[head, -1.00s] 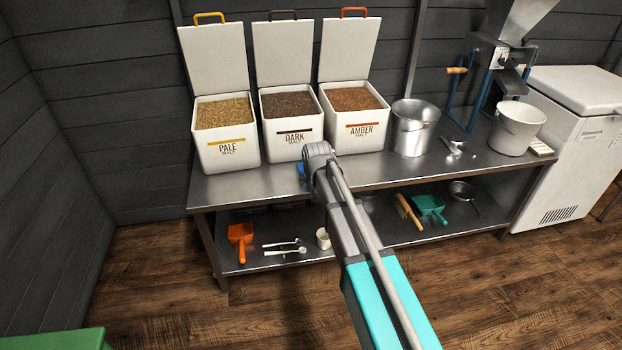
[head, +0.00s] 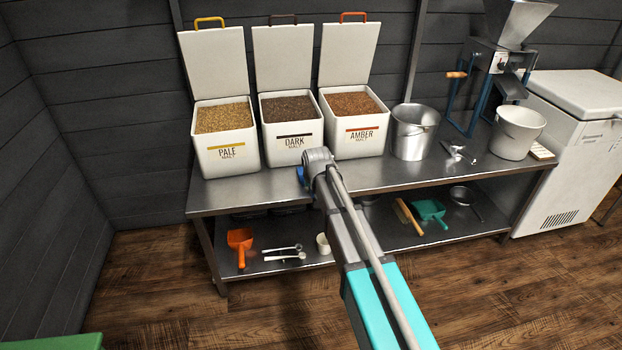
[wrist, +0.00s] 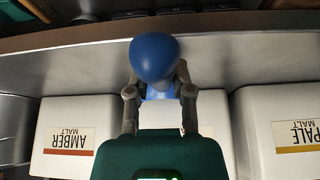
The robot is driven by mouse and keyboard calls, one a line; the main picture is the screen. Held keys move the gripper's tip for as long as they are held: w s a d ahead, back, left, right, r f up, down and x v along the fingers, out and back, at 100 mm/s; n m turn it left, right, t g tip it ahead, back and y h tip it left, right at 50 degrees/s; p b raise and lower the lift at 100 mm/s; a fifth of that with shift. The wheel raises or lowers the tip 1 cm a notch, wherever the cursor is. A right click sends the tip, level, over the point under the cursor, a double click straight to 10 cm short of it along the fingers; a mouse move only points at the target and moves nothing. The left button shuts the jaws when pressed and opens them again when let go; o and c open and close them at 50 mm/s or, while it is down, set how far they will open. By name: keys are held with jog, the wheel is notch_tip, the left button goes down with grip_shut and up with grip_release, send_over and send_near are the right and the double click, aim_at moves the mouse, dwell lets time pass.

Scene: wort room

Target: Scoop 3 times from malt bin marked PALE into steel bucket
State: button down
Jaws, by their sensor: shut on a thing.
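The malt bin marked PALE (head: 227,161) stands open at the left of the steel table, filled with pale grain. It also shows upside down at the right of the wrist view (wrist: 262,125). The steel bucket (head: 408,147) stands on the table, right of the AMBER bin. My gripper (wrist: 158,90) is shut on a blue scoop (wrist: 154,58), whose rounded part faces the wrist camera. The gripper is over the table's front edge, before the DARK bin and apart from the bins. In the head view my arm hides most of the scoop.
The DARK bin (head: 291,146) and AMBER bin (head: 354,141) stand open between the PALE bin and the steel bucket. A white bucket (head: 513,143) and a mill (head: 488,85) are further right.

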jog(key=shift+r, duration=0.15)
jog(key=shift+s+r+p, duration=0.1)
jog(key=shift+r+p, duration=2.8)
jog(key=shift+p, duration=0.15)
jog(key=c, duration=1.2)
grip_release()
grip_shut()
